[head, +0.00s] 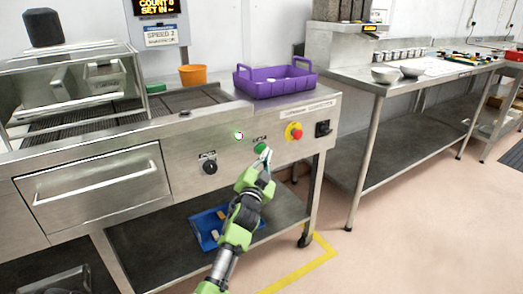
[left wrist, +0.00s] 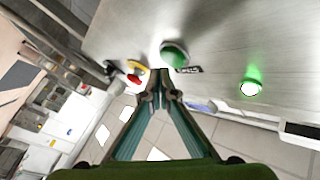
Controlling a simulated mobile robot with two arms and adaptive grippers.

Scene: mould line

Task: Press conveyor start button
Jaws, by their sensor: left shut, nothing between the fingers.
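A green push button (head: 260,148) sits on the steel front panel of the conveyor (head: 180,150), under a small label too blurred to read surely. It also shows in the left wrist view (left wrist: 174,54), just beyond and right of the fingertips. My left gripper (head: 266,156) is shut and empty, its tips close to this button. I cannot tell whether they touch it. The shut tips also show in the left wrist view (left wrist: 158,76). A green lamp (head: 239,134) glows to the left of the button. My right gripper is out of view.
A red stop button on yellow (head: 294,131) and a black switch (head: 322,128) are right of the green button. A black knob (head: 209,167) is lower left. A purple crate (head: 275,86) stands on top. A blue tray (head: 207,232) lies on the lower shelf.

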